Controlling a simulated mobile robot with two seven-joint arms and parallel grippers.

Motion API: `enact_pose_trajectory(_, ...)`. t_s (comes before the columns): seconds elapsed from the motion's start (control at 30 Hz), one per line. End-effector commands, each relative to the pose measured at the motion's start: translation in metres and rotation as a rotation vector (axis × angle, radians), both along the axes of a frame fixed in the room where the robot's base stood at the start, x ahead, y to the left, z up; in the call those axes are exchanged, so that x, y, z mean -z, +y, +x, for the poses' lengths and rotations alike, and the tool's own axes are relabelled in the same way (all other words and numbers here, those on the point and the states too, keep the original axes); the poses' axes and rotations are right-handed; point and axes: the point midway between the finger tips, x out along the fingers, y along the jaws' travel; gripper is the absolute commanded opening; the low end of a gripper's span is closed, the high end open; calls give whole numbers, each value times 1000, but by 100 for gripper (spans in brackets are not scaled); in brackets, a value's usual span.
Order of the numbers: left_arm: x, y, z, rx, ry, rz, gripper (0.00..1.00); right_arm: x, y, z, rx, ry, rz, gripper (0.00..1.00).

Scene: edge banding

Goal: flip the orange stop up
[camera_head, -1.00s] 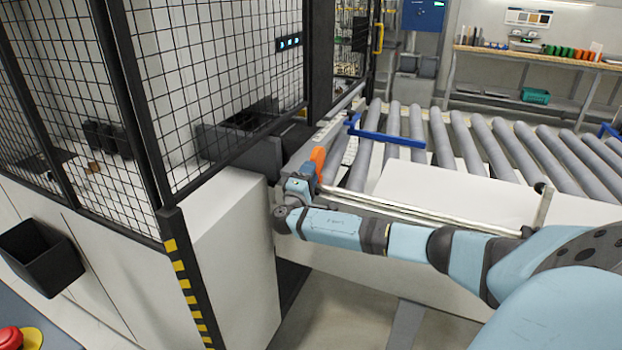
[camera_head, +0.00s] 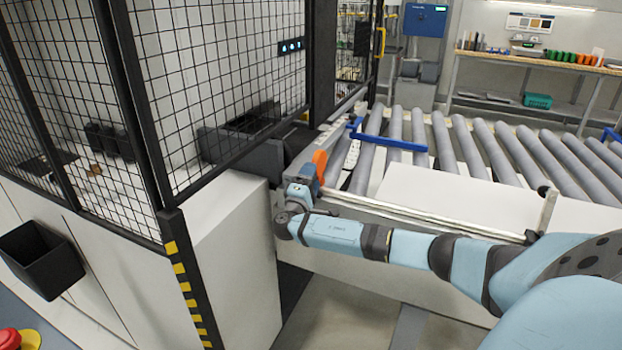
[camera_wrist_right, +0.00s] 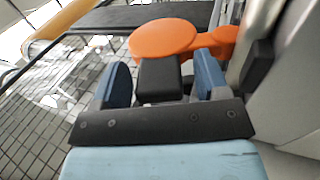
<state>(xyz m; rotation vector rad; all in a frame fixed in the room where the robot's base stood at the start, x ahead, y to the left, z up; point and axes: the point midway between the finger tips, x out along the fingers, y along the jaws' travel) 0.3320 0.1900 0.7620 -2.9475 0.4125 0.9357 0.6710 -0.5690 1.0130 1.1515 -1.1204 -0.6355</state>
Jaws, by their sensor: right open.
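The orange stop (camera_head: 320,164) is at the near left corner of the roller conveyor, beside the machine's dark opening. In the head view it looks like a short, tilted orange piece. My right gripper (camera_head: 303,184) is right by its near side. In the right wrist view, the stop shows as a flat, rounded orange piece (camera_wrist_right: 163,39) just beyond the fingertips. My right gripper (camera_wrist_right: 162,70) has its two blue fingers apart, with a dark block between them and nothing orange. I cannot tell whether a finger touches the stop. My left gripper is not in view.
A metal rail (camera_head: 430,216) runs along the conveyor's near edge, with a white panel (camera_head: 450,190) behind it. A blue bar (camera_head: 390,139) crosses the rollers (camera_head: 470,147). The mesh-fenced machine (camera_head: 235,240) stands close on the left.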

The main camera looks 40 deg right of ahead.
Motion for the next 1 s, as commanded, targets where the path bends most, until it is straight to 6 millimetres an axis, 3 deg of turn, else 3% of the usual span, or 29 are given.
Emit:
enact_pose_trajectory(0.17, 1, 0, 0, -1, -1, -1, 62, 7, 13, -5, -2, 1, 2, 68)
enact_pose_trajectory(0.7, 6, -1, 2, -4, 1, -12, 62, 45, 107, -44, -2, 1, 2, 68)
enact_pose_trajectory(1.0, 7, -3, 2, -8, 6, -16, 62, 49, 120, -49, 0, -1, 0, 68)
